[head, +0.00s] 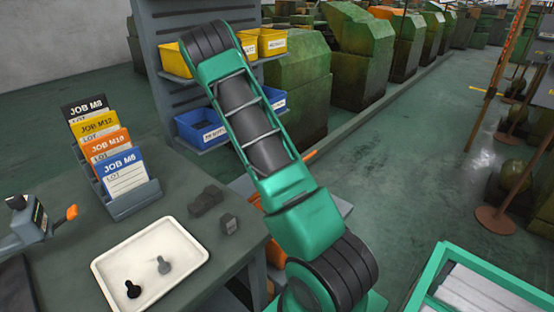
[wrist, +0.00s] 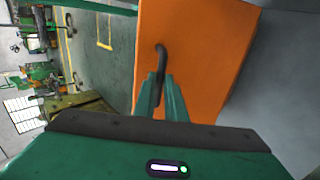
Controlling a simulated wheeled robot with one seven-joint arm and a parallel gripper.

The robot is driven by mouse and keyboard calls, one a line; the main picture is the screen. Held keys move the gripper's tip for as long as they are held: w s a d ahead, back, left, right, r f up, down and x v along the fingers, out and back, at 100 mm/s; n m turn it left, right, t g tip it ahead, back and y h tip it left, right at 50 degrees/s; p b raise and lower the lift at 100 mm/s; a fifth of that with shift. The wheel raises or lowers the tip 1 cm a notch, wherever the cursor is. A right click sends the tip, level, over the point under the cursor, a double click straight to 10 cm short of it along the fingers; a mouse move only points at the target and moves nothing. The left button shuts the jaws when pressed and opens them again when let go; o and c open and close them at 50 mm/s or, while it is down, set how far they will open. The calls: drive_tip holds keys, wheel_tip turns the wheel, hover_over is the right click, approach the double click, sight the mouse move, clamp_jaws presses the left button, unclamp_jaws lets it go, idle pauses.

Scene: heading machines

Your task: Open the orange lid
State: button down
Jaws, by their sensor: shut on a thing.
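The orange lid (wrist: 205,50) fills the upper middle of the wrist view as a flat panel. A dark curved handle (wrist: 161,56) stands out from its left part. My gripper (wrist: 161,85) is shut on the handle, with its two green fingers close together at the handle's lower end. In the head view my green arm reaches away over the bench side and hides my gripper. Small orange parts (head: 310,156) show beside my arm there; I cannot tell whether they belong to the lid.
A bench with a white tray (head: 105,262), a job card rack (head: 130,198) and small dark blocks (head: 206,200) stands at the left. Behind are shelves with yellow and blue bins (head: 198,127). Green machines (head: 290,90) line the back.

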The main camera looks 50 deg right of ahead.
drive_tip(key=shift+w+a+f, duration=0.15)
drive_tip(key=shift+w+f, duration=0.2)
drive_tip(key=shift+w, duration=0.05)
drive_tip(key=shift+w+f, duration=0.2)
drive_tip(key=c, duration=1.8)
unclamp_jaws()
drive_tip(key=shift+w+f, duration=0.1)
drive_tip(key=o, duration=0.4)
drive_tip(key=shift+w+f, duration=0.65)
drive_tip(key=shift+w, duration=0.25)
drive_tip(key=shift+s+r, duration=0.35)
drive_tip(key=shift+s, duration=0.1)
drive_tip(key=shift+c, duration=1.1)
drive_tip(key=shift+s+r, duration=0.2)
drive_tip(key=shift+s, duration=0.05)
drive_tip(key=shift+c, duration=1)
drive_tip(key=shift+s+r, duration=0.1)
drive_tip(key=shift+s, duration=0.05)
drive_tip(key=shift+s+r, duration=0.1)
